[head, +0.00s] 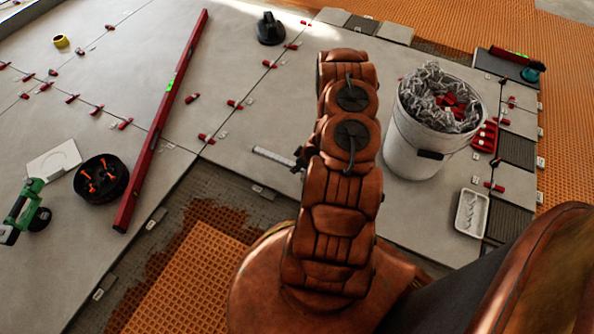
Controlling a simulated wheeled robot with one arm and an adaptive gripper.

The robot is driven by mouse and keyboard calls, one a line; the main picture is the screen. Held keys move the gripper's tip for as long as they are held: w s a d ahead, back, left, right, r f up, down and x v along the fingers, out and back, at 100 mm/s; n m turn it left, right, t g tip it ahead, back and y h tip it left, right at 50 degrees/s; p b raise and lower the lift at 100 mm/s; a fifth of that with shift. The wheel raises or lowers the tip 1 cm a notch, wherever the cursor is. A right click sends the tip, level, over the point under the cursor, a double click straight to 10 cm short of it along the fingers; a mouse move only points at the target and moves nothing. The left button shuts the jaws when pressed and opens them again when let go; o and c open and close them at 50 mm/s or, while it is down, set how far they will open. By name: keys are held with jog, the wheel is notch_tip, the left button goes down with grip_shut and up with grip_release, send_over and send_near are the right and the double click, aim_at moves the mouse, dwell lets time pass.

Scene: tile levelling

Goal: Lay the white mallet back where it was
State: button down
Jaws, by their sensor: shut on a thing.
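My gripper (299,158) is mostly hidden behind my brown arm; only a small dark part shows at the arm's left edge. A pale bar, seemingly part of the white mallet (273,157), sticks out to the left from it, over the grey tiles near the edge of the dark adhesive strip. My gripper is shut on it. The rest of the mallet is hidden behind my arm. I cannot tell whether the mallet touches the tile.
A white bucket (411,150) with crumpled grey material stands right of my arm. A long red level (165,115), a black bowl (101,190) and a green tool (30,208) lie left. Red clips line the tile joints. A white tray (471,212) lies right.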

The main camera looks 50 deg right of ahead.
aim_at(297, 175)
jog(key=shift+w+d+f, duration=0.15)
jog(key=shift+d+f, duration=0.05)
notch_tip(297, 175, down, 3)
jog(key=shift+f+b, duration=0.15)
jog(key=shift+b, duration=0.75)
jog(key=c, duration=1)
grip_release()
jog(key=shift+o, duration=0.2)
